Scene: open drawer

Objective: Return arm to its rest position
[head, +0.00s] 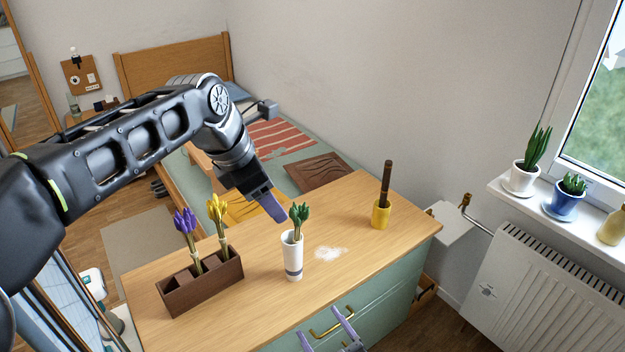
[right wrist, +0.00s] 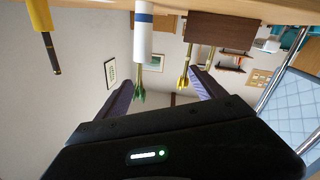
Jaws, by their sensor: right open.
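My right gripper (head: 322,327) shows at the bottom of the head view, in front of the green dresser (head: 385,300) and close to its gold handle (head: 326,326). Its two purple fingers are apart with nothing between them; whether they touch the handle I cannot tell. The right wrist view also shows the open fingers (right wrist: 160,88), with the scene upside down. My left arm reaches in from the left, its gripper (head: 272,206) pointing down above the wooden top, behind a white cup (head: 292,258) with a green plant. Its fingers overlap, so their opening is unclear.
A brown box (head: 205,284) with purple and yellow flowers stands left of the cup. A yellow cup (head: 381,215) holding a dark stick stands at the far right. A white patch (head: 330,254) lies between. A radiator (head: 535,285) and sill are at the right.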

